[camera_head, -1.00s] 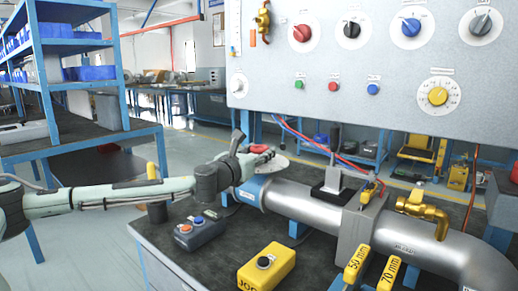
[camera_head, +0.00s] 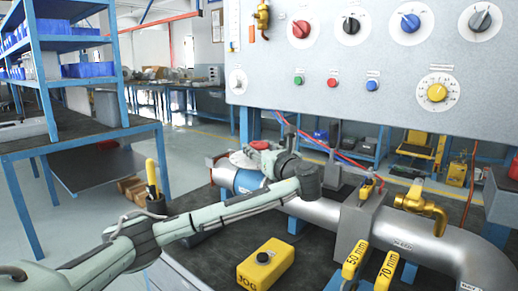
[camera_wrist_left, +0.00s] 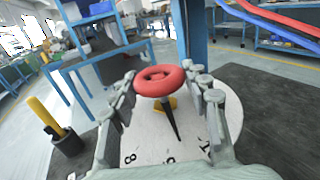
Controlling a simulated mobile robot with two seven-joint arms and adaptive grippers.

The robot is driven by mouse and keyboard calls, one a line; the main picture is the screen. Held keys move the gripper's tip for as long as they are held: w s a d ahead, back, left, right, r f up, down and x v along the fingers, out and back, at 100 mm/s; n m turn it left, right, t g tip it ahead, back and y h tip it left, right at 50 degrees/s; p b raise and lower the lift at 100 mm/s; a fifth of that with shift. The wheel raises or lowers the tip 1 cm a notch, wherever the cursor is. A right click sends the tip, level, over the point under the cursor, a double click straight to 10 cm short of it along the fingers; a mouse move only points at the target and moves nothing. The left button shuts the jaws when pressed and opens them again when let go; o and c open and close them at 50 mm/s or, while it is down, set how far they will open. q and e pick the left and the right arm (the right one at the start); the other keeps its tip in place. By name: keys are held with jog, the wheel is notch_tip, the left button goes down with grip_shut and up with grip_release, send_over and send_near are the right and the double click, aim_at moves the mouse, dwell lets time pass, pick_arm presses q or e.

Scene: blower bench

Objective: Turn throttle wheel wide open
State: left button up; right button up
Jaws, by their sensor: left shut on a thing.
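The red throttle wheel (camera_wrist_left: 158,80) sits above a round white dial plate (camera_wrist_left: 148,150) with black numbers. A dark pointer (camera_wrist_left: 173,122) reaches from under the wheel across the dial, toward the bottom of the left wrist view. My left gripper (camera_wrist_left: 161,84) is shut on the wheel, one finger on each side of it. In the head view the wheel (camera_head: 259,145) shows as a small red patch at the left end of the silver pipe (camera_head: 318,211). My left gripper (camera_head: 266,155) is over it, partly hiding the dial. My right gripper is not in view.
A yellow JOG box (camera_head: 265,264) lies on the dark bench in front. Yellow 50 mm (camera_head: 355,259) and 70 mm (camera_head: 388,271) handles stand at right. A grey panel with knobs (camera_head: 360,80) hangs above. A yellow-handled tool in a dark holder (camera_head: 155,205) stands at left.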

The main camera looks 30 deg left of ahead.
pick_arm(q)
jog(key=shift+r+n+g+y, duration=0.2)
jog(key=shift+n+g+y, duration=0.5)
jog(key=shift+g, duration=0.4)
jog(key=shift+a+r+n, duration=0.1)
jog(key=shift+n, duration=0.2)
jog(key=o, duration=1.2)
jog(key=shift+f, duration=0.2)
jog(key=shift+d, duration=0.25)
jog(key=v, duration=1)
jog(key=shift+d, duration=0.35)
jog(key=shift+s+d+r, duration=0.1)
jog(key=shift+s+d, duration=0.15)
jog(key=shift+d, duration=0.15)
